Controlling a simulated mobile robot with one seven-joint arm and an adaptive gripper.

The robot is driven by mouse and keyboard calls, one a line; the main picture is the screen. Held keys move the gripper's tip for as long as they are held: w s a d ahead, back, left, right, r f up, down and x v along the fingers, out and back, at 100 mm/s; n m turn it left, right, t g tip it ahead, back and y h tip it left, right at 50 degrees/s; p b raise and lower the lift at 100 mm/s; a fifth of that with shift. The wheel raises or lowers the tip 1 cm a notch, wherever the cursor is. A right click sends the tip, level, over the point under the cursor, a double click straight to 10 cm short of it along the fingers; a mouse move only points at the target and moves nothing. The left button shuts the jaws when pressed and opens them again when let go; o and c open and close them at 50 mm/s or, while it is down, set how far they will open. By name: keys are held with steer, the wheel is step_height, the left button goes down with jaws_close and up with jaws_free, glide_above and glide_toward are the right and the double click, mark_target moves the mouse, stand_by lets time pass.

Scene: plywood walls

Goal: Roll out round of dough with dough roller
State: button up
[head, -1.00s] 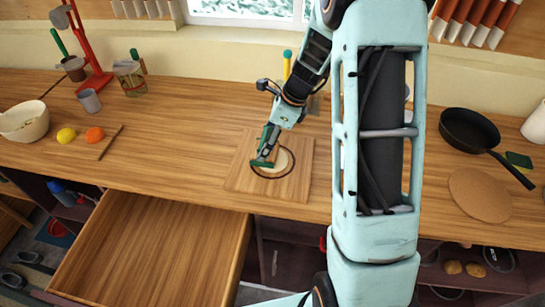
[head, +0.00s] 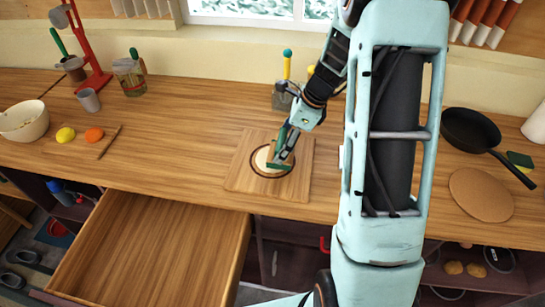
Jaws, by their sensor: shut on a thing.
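The round of dough (head: 263,158) is pale and lies on a square wooden board (head: 240,178) on the counter, inside a dark ring marked on the board. My gripper (head: 282,155) is low over the right part of the ring. It is shut on the green dough roller (head: 279,165), which lies at the dough's right side. The gripper and roller hide part of the dough. Whether the roller presses on the dough cannot be told from this view.
An open, empty drawer (head: 150,250) juts out below the counter. A black pan (head: 468,130) and a round cork mat (head: 480,194) are at the right. A bowl (head: 22,120), lemon (head: 65,134) and orange (head: 94,134) are at the left. A utensil holder (head: 283,97) stands behind the board.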

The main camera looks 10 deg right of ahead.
steer(key=shift+a, duration=0.1)
steer(key=shift+w+a+f+p, duration=0.1)
steer(key=shift+w+a+p, duration=0.3)
steer(key=shift+a, duration=0.75)
steer(key=shift+w+a+f+p, duration=0.1)
steer(key=shift+w+a, duration=0.45)
steer(key=shift+a, duration=0.55)
steer(key=shift+d, duration=0.1)
steer(key=shift+s+d+r, duration=0.1)
steer(key=shift+s+d, duration=0.25)
steer(key=shift+d, duration=0.5)
steer(key=shift+s+d, duration=0.35)
steer(key=shift+d, duration=0.5)
steer(key=shift+s+d+r, duration=0.1)
steer(key=shift+s+d, duration=0.25)
steer(key=shift+d, duration=0.5)
steer(key=shift+w+a+f+p, duration=0.1)
steer(key=shift+w+a, duration=0.3)
steer(key=shift+a, duration=0.55)
steer(key=shift+w+a+f+p, duration=0.15)
steer(key=shift+w+a, duration=0.2)
steer(key=shift+a, duration=0.65)
steer(key=shift+w+a+r+p, duration=0.1)
steer(key=shift+w+a, duration=0.3)
steer(key=shift+a, duration=0.55)
steer(key=shift+f, duration=0.1)
